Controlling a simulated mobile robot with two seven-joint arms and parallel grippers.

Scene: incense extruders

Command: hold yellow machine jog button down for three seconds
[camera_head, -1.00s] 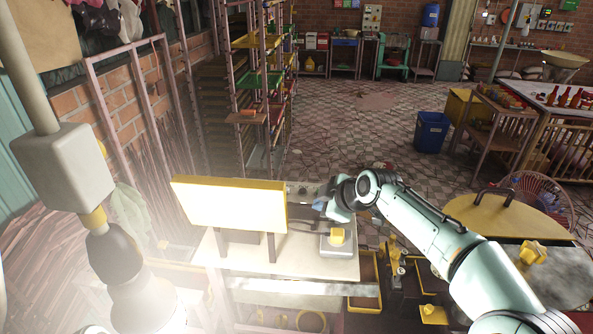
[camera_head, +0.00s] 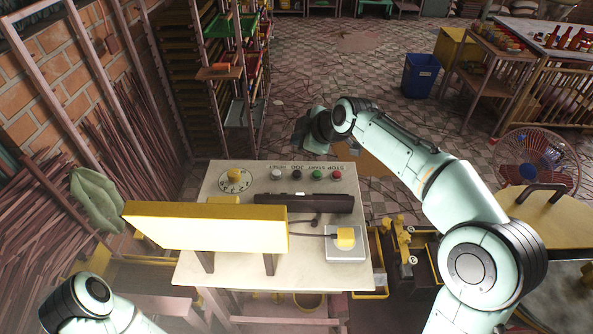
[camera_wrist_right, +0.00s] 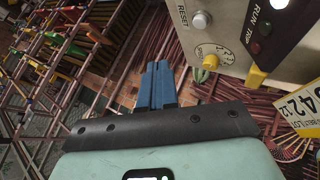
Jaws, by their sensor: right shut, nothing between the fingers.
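The yellow machine has a yellow box-shaped top (camera_head: 205,228) over a cream table and panel (camera_head: 200,272). Its far edge carries a row of buttons under lettering that includes JOG. The dark button (camera_head: 298,174), between the white one (camera_head: 276,174) and the green one (camera_head: 318,174), appears to be jog. My right gripper (camera_head: 305,133) is shut and empty, beyond the panel's far edge and apart from the buttons. In the right wrist view, its blue fingers (camera_wrist_right: 157,84) are together, left of the white RESET button (camera_wrist_right: 201,19); jog is not visible there. My left gripper is out of view.
A yellow dial knob (camera_head: 234,175) and red button (camera_head: 337,174) flank the row. A dark bar (camera_head: 305,203) lies nearer. A rack (camera_head: 205,90) stands behind left. Floor beyond the panel is open.

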